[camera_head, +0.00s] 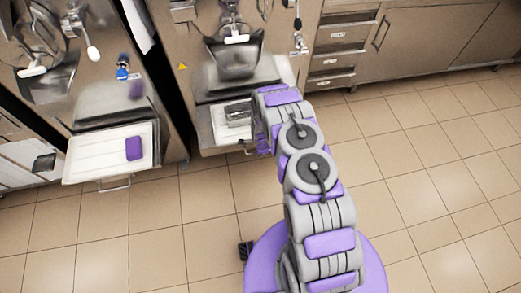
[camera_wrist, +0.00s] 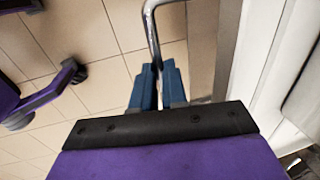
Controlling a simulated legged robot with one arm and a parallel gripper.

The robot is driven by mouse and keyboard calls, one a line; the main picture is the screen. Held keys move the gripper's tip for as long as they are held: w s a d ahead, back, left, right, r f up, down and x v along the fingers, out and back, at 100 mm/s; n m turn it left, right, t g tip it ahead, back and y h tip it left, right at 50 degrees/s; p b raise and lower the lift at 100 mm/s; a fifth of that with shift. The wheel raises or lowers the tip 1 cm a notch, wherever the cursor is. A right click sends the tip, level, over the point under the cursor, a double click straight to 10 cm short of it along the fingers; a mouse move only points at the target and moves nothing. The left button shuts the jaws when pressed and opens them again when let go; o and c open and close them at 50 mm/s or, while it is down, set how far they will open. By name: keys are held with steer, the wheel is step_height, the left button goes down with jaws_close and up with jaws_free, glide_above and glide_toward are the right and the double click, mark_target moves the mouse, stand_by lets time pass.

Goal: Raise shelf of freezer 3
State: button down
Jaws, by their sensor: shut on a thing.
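The shelf (camera_head: 207,128) of the right-hand freezer juts out low at its front, partly hidden by my arm. In the wrist view, my gripper (camera_wrist: 158,82) has its blue fingers closed on a bent metal bar, the shelf handle (camera_wrist: 152,32), with the tiled floor below. The pale shelf edge (camera_wrist: 258,60) runs along the right of that view. In the head view my gripper is hidden behind my arm's end. The freezer (camera_head: 180,75) stands upright behind the shelf; no number is readable on it.
A second freezer (camera_head: 100,65) stands at left, its white shelf (camera_head: 85,160) sticking out with a purple block (camera_head: 134,148) on it. A metal item (camera_head: 238,110) lies on the right-hand shelf. Drawers (camera_head: 333,60) line the back. The tiled floor (camera_head: 430,160) at right is clear.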

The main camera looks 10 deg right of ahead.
steer(key=shift+r, duration=0.1)
stand_by(0.3)
step_height(320, 180, up, 12)
steer(key=p, duration=0.5)
steer(key=shift+w+r+p, duration=0.15)
steer(key=shift+p, duration=0.25)
steer(key=c, duration=1.2)
jaws_free()
steer(key=shift+o, duration=0.2)
steer(key=s+r+p, duration=0.2)
steer(key=s+r, duration=0.1)
steer(key=r, duration=1.4)
steer(key=shift+s+p, duration=0.2)
steer(key=shift+p, duration=0.1)
